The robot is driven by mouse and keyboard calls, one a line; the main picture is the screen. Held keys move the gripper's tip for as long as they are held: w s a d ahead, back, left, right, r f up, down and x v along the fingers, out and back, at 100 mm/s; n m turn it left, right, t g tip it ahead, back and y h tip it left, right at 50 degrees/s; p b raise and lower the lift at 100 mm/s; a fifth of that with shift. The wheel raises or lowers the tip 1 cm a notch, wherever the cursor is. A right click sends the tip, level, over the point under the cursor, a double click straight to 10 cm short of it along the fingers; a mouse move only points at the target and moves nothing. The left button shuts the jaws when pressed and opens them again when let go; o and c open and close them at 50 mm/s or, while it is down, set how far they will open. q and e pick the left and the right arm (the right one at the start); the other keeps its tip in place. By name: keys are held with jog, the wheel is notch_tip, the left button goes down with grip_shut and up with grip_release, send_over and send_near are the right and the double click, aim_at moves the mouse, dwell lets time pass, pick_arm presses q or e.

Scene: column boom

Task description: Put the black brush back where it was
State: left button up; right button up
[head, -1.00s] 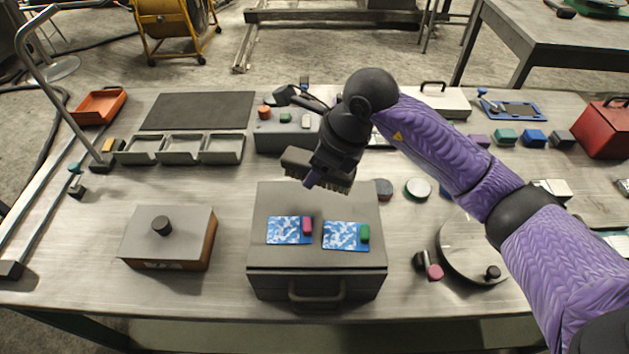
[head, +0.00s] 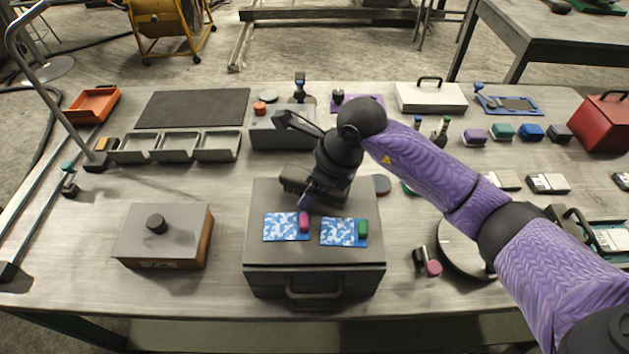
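The black brush (head: 293,181) is a dark block at the back of the grey drawer box's lid, partly hidden by my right gripper. My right gripper (head: 308,196) comes in from the right and appears shut on the brush. The brush is low over the lid, behind the two blue-and-white patterned cards; I cannot tell whether it touches the lid. The grey drawer box (head: 315,253) has a front handle. My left gripper is not in view.
A lidded wooden box (head: 163,247) stands to the left. Three grey trays (head: 178,147) and a grey control box (head: 272,131) are behind. A round plate (head: 463,248) is to the right, under my forearm. Bare table lies between the wooden box and the drawer box.

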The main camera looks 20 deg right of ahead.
jog(key=shift+r, duration=0.3)
jog(key=p+v, duration=0.1)
jog(key=v, duration=1)
jog(key=shift+d+r+p, duration=0.1)
jog(key=shift+p, duration=0.3)
jog(key=shift+s+d+r, duration=0.1)
jog(key=shift+r, duration=0.1)
